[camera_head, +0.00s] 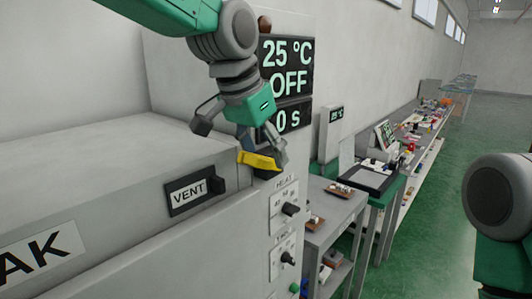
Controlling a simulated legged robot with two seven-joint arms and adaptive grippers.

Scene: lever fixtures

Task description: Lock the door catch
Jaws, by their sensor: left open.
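A yellow lever (258,161), which looks like the door catch, sits on a dark mount near the top front corner of the large grey machine. My left gripper (240,142) comes in from the top left and is open just above it. One finger is to the left of the lever, over the machine's top. The other is close behind the lever's right end; I cannot tell whether they touch. Part of the mount is hidden by the gripper. My right gripper is out of view; only part of my right arm shows at the right edge.
A display panel (287,80) reading 25 °C and OFF stands behind my left gripper. A VENT switch (195,190) is on the machine's front, left of the lever. Dark knobs (290,209) are on the panel below. Benches (345,196) with clutter stand to the right.

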